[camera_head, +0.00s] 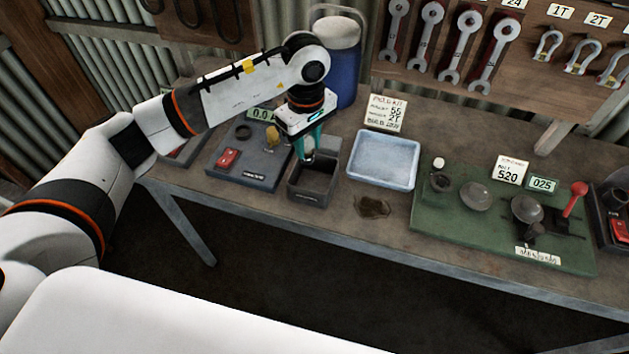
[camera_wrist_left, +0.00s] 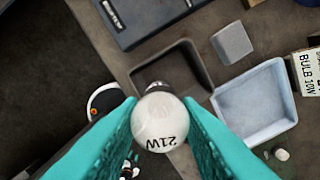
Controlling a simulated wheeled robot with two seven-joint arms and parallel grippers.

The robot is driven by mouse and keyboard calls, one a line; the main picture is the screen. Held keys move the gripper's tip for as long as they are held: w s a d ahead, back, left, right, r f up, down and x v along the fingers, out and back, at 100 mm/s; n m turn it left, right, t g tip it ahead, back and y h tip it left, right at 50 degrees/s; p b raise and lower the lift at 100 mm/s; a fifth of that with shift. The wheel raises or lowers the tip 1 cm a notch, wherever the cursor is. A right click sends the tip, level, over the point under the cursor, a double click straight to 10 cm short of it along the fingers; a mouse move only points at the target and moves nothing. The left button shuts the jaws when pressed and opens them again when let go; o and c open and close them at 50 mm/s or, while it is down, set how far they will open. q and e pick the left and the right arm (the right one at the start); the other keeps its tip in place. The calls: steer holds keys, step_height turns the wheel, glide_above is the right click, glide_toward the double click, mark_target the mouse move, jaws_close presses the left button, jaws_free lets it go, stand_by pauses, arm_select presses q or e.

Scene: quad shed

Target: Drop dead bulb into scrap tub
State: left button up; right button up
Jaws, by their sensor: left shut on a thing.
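My left gripper (camera_head: 308,142) is shut on a round white bulb marked 21W, clear in the left wrist view (camera_wrist_left: 160,120) between the teal fingers. The gripper holds the bulb above a small dark grey open-topped tub (camera_head: 310,194), which looks empty and is likely the scrap tub. In the left wrist view, the tub (camera_wrist_left: 195,62) lies just beyond the bulb's dark base.
A pale blue tray (camera_head: 383,182) stands right of the tub. A dark board with a red switch (camera_head: 228,158) lies left. A green board (camera_head: 440,215) with several parts lies right. A blue container (camera_head: 342,60) stands behind the gripper. A dark stain marks the bench (camera_head: 340,212).

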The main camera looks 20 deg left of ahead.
arm_select(q)
step_height(320, 180, down, 2)
steer(key=shift+a+f, duration=0.1)
steer(key=shift+f, duration=0.05)
steer(key=o, duration=0.9)
steer(key=shift+c, duration=0.2)
steer(key=shift+o, duration=1.1)
arm_select(e)
steer(key=shift+w+d+f, duration=0.2)
steer(key=shift+w+f, duration=0.1)
steer(key=shift+w, duration=0.1)
arm_select(q)
step_height(320, 180, up, 11)
steer(key=b, duration=0.3)
steer(key=shift+r+b, duration=0.3)
steer(key=shift+r, duration=0.25)
arm_select(e)
step_height(320, 180, down, 3)
steer(key=shift+f, duration=0.1)
steer(key=shift+a, duration=0.15)
